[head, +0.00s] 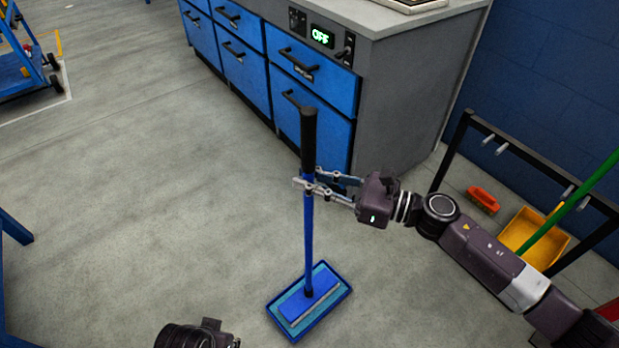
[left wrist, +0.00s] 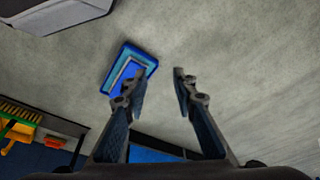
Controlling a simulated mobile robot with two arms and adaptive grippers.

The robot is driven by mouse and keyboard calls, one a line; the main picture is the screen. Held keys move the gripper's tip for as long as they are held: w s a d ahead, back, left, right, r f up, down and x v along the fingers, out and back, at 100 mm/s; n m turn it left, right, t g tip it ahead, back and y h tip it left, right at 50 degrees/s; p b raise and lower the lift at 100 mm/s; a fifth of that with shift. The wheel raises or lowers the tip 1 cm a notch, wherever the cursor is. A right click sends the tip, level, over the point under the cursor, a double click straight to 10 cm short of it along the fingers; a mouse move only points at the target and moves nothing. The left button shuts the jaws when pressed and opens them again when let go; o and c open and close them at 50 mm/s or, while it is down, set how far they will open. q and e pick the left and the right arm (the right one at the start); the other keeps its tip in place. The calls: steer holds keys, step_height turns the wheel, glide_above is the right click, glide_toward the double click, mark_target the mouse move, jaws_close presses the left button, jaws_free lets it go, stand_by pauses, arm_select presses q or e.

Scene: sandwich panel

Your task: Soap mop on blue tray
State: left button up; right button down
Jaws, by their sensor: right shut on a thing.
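The mop (head: 309,235) stands upright, with a blue pole and a black grip on top. Its flat head rests in or just over the blue tray (head: 283,327) on the floor; whether it touches the bottom cannot be told. My right gripper (head: 308,187) is shut on the mop's pole just below the black grip. My left gripper (left wrist: 158,85) has its fingers apart and empty in the left wrist view, where the blue tray (left wrist: 108,86) shows just beyond the left finger. Only part of my left wrist shows at the bottom of the head view.
A blue drawer cabinet (head: 255,65) with a grey worktop stands behind the mop. At the right a black rack (head: 437,165) stands by the wall, with an orange brush (head: 483,199) and a yellow dustpan (head: 530,240). The floor left of the tray is clear.

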arm_select(q)
steer(key=shift+s+r, duration=0.1)
steer(key=shift+r, duration=0.15)
steer(key=shift+w+r, duration=0.2)
steer(key=shift+r, duration=0.05)
steer(key=shift+s, duration=0.15)
stand_by(0.8)
